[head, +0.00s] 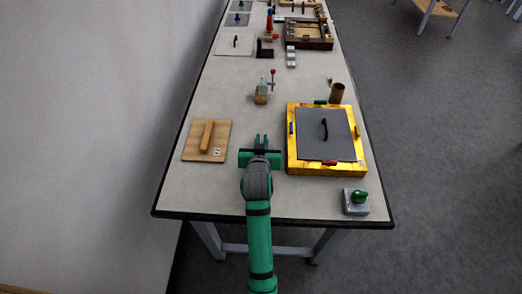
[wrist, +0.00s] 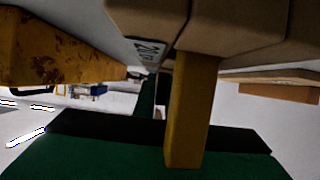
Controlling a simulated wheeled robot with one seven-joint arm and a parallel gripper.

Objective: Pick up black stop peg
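I cannot surely pick out the black stop peg. A thin black curved piece (head: 324,128) lies on the grey panel (head: 340,145) of the yellow box, and a small black piece (head: 236,41) is on a pale board further back. My gripper (head: 262,141) is over the near middle of the table, between the wooden board and the yellow box. In the wrist view, a brown block with a label (wrist: 240,25) and a yellow-brown post (wrist: 190,110) fill the middle.
The yellow box (head: 293,163) has coloured pegs on its sides. A wooden board with a bar (head: 190,153) lies left. A small block with a red-topped pin (head: 261,97) stands ahead, a brown cup (head: 337,94) right. A grey block with a green knob (head: 355,208) is near the front edge.

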